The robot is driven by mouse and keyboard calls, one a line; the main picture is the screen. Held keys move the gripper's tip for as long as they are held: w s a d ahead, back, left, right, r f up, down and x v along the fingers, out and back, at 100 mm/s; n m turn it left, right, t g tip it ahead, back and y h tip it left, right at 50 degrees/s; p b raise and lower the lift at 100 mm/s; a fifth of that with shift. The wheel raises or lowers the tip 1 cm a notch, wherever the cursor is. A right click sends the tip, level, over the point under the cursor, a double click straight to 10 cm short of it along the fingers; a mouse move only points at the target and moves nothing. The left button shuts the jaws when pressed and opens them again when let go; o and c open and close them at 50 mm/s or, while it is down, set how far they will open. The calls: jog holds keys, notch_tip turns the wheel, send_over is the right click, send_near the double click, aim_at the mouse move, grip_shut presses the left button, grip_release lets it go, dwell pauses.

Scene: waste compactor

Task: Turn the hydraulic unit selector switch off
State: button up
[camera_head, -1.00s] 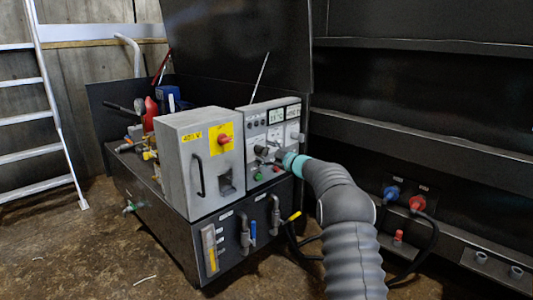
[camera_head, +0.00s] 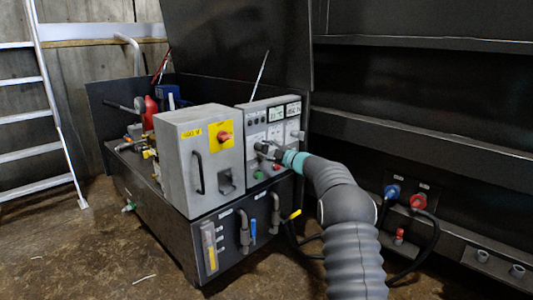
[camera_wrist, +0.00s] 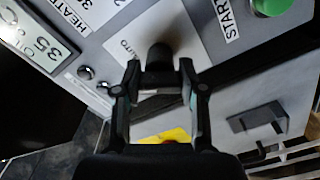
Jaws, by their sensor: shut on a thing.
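The hydraulic unit selector switch is a black knob (camera_wrist: 158,58) on a pale plate in the wrist view, with a partly hidden label ending in "UTO" beside it. My gripper (camera_wrist: 159,73) has a finger on each side of the knob and is shut on it. In the head view my gripper (camera_head: 266,150) is at the front of the grey control panel (camera_head: 256,115). There it covers the switch, so the knob's pointing direction cannot be told.
A green START button (camera_wrist: 270,6) is close to the knob. A grey cabinet (camera_head: 185,165) with a red rotary switch (camera_head: 223,137) on a yellow plate stands left of the panel. Valves with blue and yellow handles (camera_head: 253,228) are below. A ladder (camera_head: 50,120) leans at far left.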

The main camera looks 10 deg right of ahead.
jog(key=n+b, duration=0.3)
jog(key=n, duration=0.2)
jog(key=shift+n, duration=0.4)
dwell(0.4)
jog(key=o, duration=1.2)
jog(key=shift+c, duration=0.2)
jog(key=shift+s+d, duration=0.1)
jog(key=shift+s+d, duration=0.2)
jog(key=shift+s, duration=0.05)
jog(key=v, duration=1.1)
